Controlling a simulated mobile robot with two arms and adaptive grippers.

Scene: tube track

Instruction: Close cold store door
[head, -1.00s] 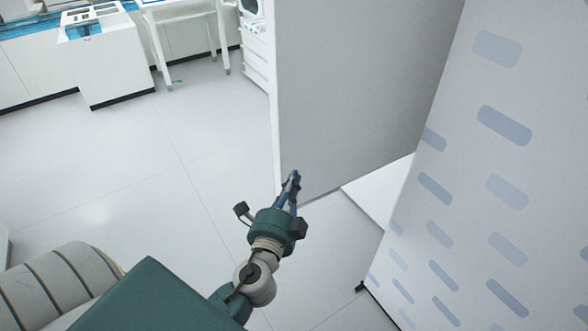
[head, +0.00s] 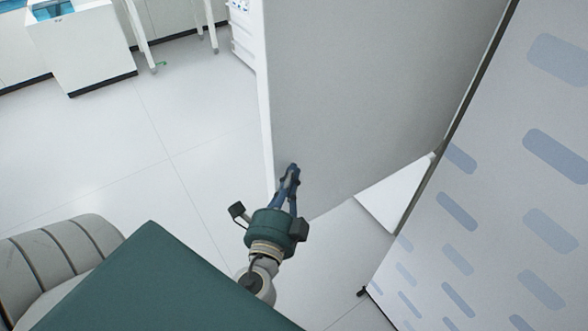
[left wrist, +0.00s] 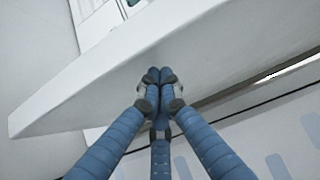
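The cold store door (head: 370,90) is a large plain grey panel, standing open. Its pale free edge is on the left, and its far side runs toward a wall with blue dashes (head: 470,225). My left gripper (head: 292,172) is at the door's lower part, close to the free edge. In the left wrist view its blue fingers (left wrist: 155,78) come together at the tips against or just in front of the door face (left wrist: 215,50). I cannot tell whether they touch it. Nothing shows between the fingertips. My right gripper is out of view.
A white slab (head: 395,195) shows low between the door and the dashed wall. Open pale floor (head: 130,130) lies left of the door. White cabinets (head: 80,45) and a table's legs stand at the back left.

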